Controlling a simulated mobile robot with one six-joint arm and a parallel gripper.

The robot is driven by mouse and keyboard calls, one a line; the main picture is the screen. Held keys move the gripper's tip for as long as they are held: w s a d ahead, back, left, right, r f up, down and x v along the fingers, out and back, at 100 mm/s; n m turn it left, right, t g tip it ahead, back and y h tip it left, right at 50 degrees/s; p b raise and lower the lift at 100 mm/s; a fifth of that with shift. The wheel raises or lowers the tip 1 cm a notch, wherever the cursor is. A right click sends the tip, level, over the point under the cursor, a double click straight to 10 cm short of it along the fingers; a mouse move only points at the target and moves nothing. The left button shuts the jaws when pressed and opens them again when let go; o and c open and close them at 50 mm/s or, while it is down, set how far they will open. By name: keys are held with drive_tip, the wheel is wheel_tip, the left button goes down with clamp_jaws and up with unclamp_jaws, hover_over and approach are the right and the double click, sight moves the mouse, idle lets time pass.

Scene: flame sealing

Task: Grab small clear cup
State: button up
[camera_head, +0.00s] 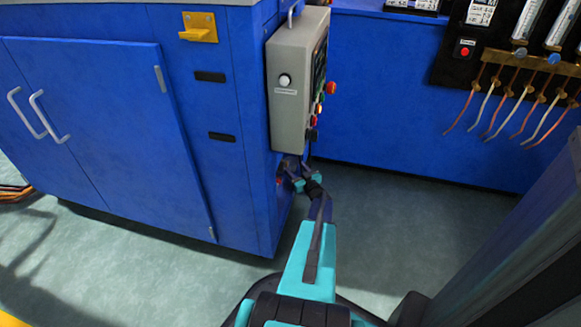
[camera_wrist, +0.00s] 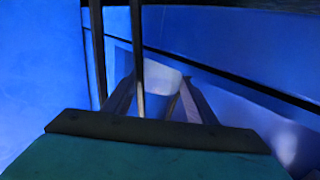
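My gripper (camera_wrist: 159,80) shows in the wrist view as two dark fingers standing apart, reaching forward from the dark bar and teal body at the bottom. A small pale, see-through cup (camera_wrist: 168,80) appears between the fingertips. The fingertips look close to its sides, but contact is unclear. A dark upright rod crosses in front of the cup's left part. In the head view my gripper (camera_head: 300,183) is small and partly hidden, low beside the blue cabinet (camera_head: 110,140) and under the grey control box. I cannot make out the cup there.
The grey control box (camera_head: 290,90) with several buttons hangs on the cabinet's right side, just above my arm's end. A blue wall (camera_head: 390,100) stands behind. Thin hoses (camera_head: 515,110) hang at the right. Open green floor (camera_head: 420,220) lies right of my arm.

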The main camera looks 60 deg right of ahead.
drive_tip(key=c, duration=0.5)
drive_tip(key=shift+r, duration=0.15)
drive_tip(key=shift+r+p, duration=0.65)
drive_tip(key=shift+r, duration=0.1)
drive_tip(key=shift+p+v, duration=2.75)
drive_tip(key=shift+v, duration=6.2)
drive_tip(key=shift+f, duration=0.15)
